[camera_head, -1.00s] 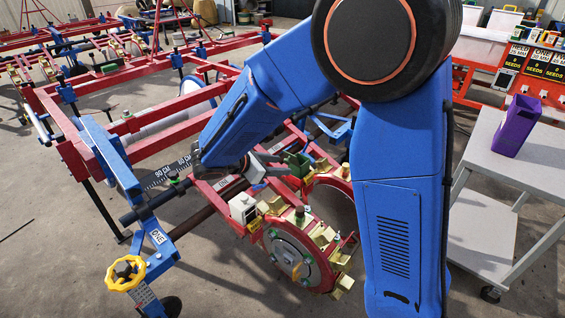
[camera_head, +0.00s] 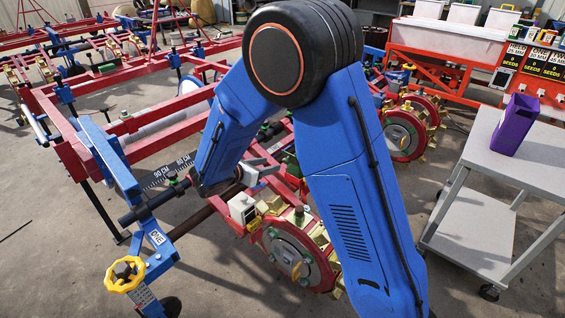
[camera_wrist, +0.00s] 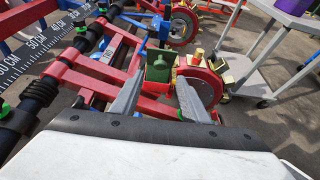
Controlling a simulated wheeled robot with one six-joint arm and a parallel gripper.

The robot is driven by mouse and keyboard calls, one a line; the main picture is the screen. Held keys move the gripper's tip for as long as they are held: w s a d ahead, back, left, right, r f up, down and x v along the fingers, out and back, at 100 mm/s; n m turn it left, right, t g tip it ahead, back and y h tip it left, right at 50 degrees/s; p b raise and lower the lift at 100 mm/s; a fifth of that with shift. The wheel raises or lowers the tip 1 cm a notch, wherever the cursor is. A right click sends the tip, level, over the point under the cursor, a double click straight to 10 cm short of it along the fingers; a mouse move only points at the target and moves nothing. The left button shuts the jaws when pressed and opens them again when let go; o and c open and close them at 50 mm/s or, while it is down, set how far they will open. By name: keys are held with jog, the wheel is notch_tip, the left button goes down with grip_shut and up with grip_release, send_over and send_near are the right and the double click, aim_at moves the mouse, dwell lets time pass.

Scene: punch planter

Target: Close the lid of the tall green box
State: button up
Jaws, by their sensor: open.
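The tall green box (camera_wrist: 159,70) is ahead of my gripper in the wrist view, above a red frame bar. Its top looks open. I cannot clearly make out its lid. In the head view my arm covers most of the box. My gripper (camera_wrist: 161,80) is open and empty. Its two grey fingers point toward the box, their tips apart on either side of it in the picture. I cannot tell whether they touch it. In the head view my gripper (camera_head: 264,168) is low over the red frame, partly hidden by my arm.
A ruler bar (camera_head: 166,173) lies left. A yellow handwheel (camera_head: 125,273) is in front. A grey cart (camera_head: 535,165) with a purple bin (camera_head: 514,124) stands right.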

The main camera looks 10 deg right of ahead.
aim_at(284, 161)
jog(key=x, duration=0.9)
jog(key=shift+w+d+f, duration=0.1)
jog(key=shift+d, duration=0.15)
jog(key=shift+c, duration=0.2)
grip_shut()
